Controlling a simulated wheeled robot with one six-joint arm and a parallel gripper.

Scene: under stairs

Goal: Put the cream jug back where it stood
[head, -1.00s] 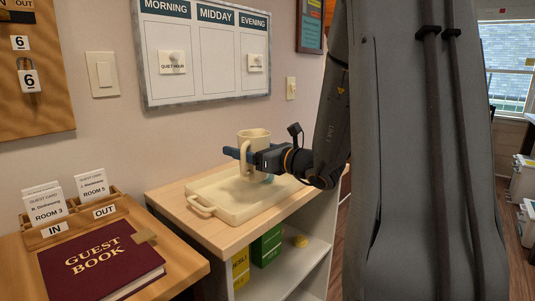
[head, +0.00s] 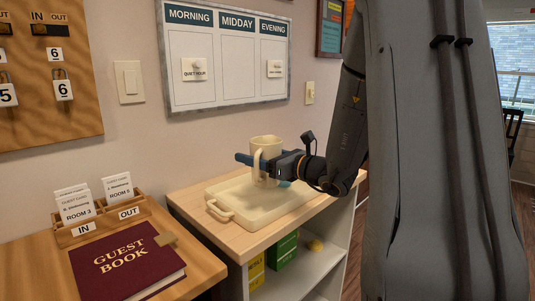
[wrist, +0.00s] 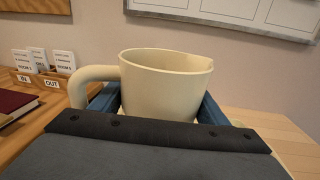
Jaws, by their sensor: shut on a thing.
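The cream jug (head: 265,148) is upright over the cream tray (head: 228,216) on the wooden shelf top. Its handle points toward the left front in the head view. My gripper (head: 262,163) is shut on the jug, with a blue finger on either side of it. In the wrist view the jug (wrist: 165,82) fills the middle, its handle to the left and its spout to the right. I cannot tell whether the jug's base touches the tray, as my gripper hides part of it.
A guest book (head: 125,262) and a card holder (head: 100,219) are on the desk at left. A whiteboard (head: 225,58) hangs on the wall behind. Yellow and green boxes (head: 283,250) stand on the shelf below. Bare wood (head: 190,194) shows around the tray.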

